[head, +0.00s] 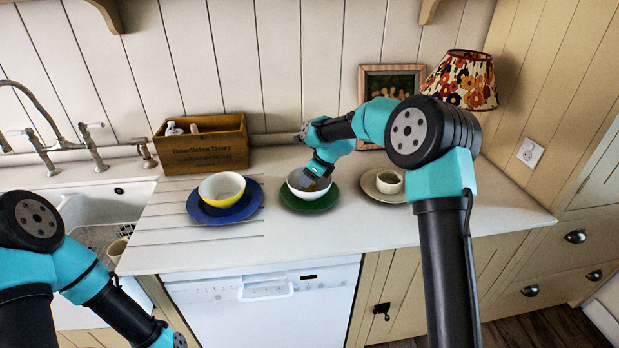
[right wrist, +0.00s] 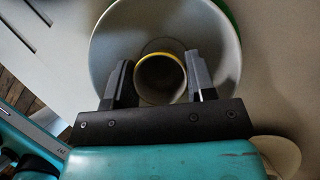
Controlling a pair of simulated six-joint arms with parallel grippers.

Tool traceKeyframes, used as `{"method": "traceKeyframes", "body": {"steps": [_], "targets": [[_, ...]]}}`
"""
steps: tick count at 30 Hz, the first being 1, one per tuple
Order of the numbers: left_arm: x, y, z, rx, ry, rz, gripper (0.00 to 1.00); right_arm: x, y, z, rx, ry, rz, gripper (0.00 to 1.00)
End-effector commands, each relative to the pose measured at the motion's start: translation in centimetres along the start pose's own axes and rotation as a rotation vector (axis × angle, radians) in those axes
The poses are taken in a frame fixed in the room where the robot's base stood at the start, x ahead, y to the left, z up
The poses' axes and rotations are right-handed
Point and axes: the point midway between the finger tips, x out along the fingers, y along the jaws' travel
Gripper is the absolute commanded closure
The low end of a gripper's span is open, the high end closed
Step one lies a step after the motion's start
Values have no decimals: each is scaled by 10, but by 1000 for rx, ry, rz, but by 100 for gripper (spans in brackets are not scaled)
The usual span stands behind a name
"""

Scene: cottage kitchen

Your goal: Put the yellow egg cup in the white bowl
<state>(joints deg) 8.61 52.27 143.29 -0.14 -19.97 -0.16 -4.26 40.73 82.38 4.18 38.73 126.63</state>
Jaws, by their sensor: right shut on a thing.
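The white bowl (head: 303,194) sits on a green plate (head: 327,203) in the middle of the counter. My right gripper (head: 316,178) reaches down into this bowl. In the right wrist view the yellow-rimmed egg cup (right wrist: 160,78) is between the two fingers of my right gripper (right wrist: 162,80), which are shut on it. The bowl's grey-white inside (right wrist: 115,50) surrounds the cup. Whether the cup touches the bowl's floor cannot be told. In the head view the gripper mostly hides the cup. My left arm is at the lower left; its fingertips are not in view.
A yellow-and-white bowl (head: 222,187) on a blue plate (head: 243,210) stands to the left. A small cream cup (head: 389,182) on a saucer (head: 371,190) stands to the right. A wooden box (head: 203,150), a picture frame (head: 377,78) and a floral lamp (head: 462,79) stand behind.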

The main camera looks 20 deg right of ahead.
Motion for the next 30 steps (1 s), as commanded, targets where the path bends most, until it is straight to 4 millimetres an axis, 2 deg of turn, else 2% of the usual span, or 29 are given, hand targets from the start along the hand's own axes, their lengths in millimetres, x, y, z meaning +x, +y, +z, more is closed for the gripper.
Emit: {"method": "traceKeyframes", "body": {"steps": [18, 19, 27, 30], "targets": [[0, 0, 0, 0, 0, 0, 57, 9, 0, -5, 0, -1, -1, 74], [0, 0, 0, 0, 0, 0, 57, 9, 0, -5, 0, -1, -1, 48], [0, 0, 0, 0, 0, 0, 57, 9, 0, -5, 0, -1, -1, 24], [0, 0, 0, 0, 0, 0, 57, 9, 0, -5, 0, 0, -1, 24]]}}
